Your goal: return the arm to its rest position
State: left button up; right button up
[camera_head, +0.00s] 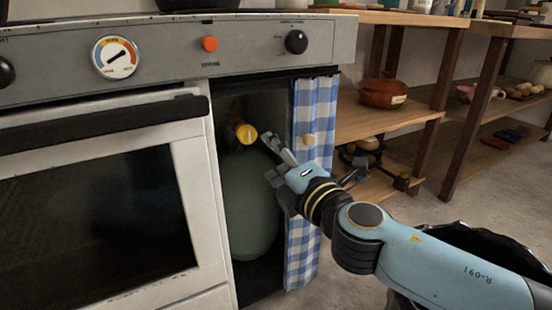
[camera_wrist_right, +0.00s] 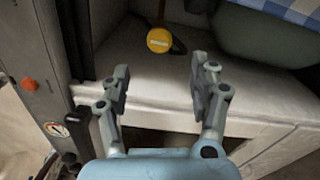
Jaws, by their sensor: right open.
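My right arm (camera_head: 440,262) reaches in from the lower right of the head view. Its gripper (camera_head: 272,160) is at the front of the open cabinet beside the stove, near a yellow valve knob (camera_head: 246,134). In the wrist view the right gripper (camera_wrist_right: 163,90) has its two fingers spread with nothing between them. The yellow knob (camera_wrist_right: 159,40) shows beyond the fingertips there, apart from them. A grey-green gas cylinder (camera_head: 249,205) stands in the cabinet under the knob, partly hidden by the gripper. My left gripper is not in view.
The stove (camera_head: 105,170) fills the left side. A blue checked curtain (camera_head: 316,110) hangs at the cabinet's right edge, close behind my right gripper. Wooden shelves (camera_head: 385,118) with a red-brown pot (camera_head: 383,93) stand further right. Bare floor (camera_head: 465,215) shows before the shelves.

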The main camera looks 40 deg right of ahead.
dwell(0.4)
